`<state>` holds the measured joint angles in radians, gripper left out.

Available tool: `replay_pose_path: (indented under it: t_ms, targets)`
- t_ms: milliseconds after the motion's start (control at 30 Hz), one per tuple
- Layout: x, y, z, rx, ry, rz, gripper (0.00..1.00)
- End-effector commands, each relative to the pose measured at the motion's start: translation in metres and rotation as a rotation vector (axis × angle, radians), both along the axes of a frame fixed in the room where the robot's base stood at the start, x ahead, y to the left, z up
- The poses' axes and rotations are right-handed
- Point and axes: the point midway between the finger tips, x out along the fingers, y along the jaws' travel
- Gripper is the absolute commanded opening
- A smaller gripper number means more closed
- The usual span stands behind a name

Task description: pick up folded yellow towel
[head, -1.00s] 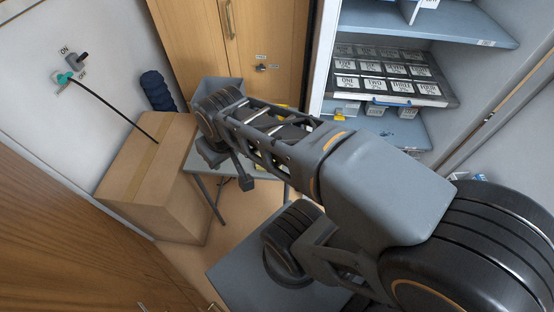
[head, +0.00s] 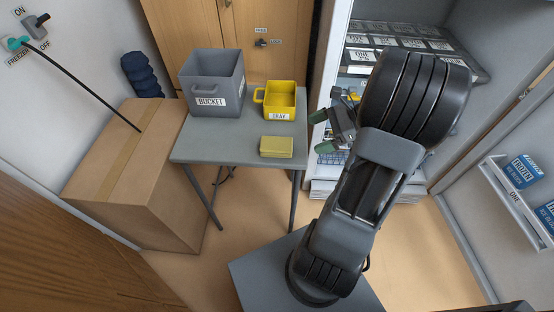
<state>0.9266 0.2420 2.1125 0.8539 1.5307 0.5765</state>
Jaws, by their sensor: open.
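The folded yellow towel (head: 276,147) lies flat near the front right of a small grey table (head: 215,146). Nothing covers it. My gripper (head: 322,131) is to the right of the table, in front of the open shelving, with its green-tipped fingers pointing left. It is open and holds nothing that I can see. It is apart from the towel, up and to the right of it in the picture. Part of the gripper's body is hidden behind my arm.
A grey bin labelled BUCKET (head: 212,84) and a yellow box labelled TRAY (head: 279,101) stand on the table behind the towel. A large cardboard box (head: 125,165) stands left of the table. Shelving with labelled bins (head: 425,45) is behind my arm.

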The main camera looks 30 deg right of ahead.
Motion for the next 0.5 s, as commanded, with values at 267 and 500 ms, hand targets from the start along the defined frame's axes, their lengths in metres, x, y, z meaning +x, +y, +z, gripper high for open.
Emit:
replay_pose_path:
  t_ms: [267, 500]
  targets:
    - [0.009, -0.012, -0.031, 0.148, 0.016, -0.147, 0.99]
    - [0.028, 0.021, -0.045, 0.148, 0.014, -0.146, 0.99]
